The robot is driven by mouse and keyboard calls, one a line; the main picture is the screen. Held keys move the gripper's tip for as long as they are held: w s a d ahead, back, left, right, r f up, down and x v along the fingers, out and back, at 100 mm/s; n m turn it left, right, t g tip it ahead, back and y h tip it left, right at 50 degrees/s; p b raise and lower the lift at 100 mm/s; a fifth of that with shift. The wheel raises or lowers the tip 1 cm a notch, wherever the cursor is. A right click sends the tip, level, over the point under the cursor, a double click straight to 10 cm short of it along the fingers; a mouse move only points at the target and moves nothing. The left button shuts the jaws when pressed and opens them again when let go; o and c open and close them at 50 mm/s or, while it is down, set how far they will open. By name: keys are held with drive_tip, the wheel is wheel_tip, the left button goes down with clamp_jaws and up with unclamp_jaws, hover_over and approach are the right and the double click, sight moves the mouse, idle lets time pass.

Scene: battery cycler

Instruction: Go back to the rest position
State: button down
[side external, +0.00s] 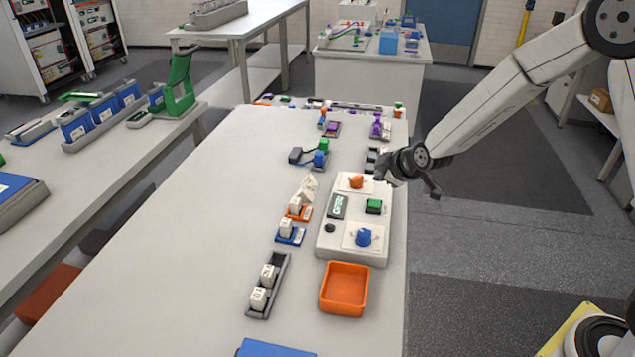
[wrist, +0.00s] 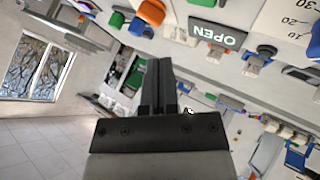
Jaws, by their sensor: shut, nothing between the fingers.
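My gripper (side external: 431,190) is beside the right edge of the white cycler box (side external: 325,242), near the box's far end and apart from the table top. In the wrist view my gripper (wrist: 159,62) shows dark fingers closed together with nothing between them. The box carries an orange knob (side external: 356,182), a green button (side external: 374,206), a blue knob (side external: 364,237) and a small display (side external: 339,206). In the wrist view the display (wrist: 218,34) reads OPEN.
An orange tray (side external: 344,290) stands in front of the box. A grey holder (side external: 250,311) with white blocks, an orange stand (side external: 305,213) and a blue stand (side external: 290,238) are to its left. The table's left part is clear. Open floor lies right of the table.

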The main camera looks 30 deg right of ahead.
idle(0.3)
drive_tip(key=shift+s+a+r, duration=0.1)
drive_tip(key=shift+s, duration=0.45)
drive_tip(key=s+a+m+g, duration=0.1)
drive_tip(key=s+m+g, duration=0.5)
drive_tip(key=s, duration=1.6)
drive_tip(key=shift+r+m+g, duration=0.3)
drive_tip(key=shift+m, duration=0.9)
drive_tip(key=shift+a, duration=0.1)
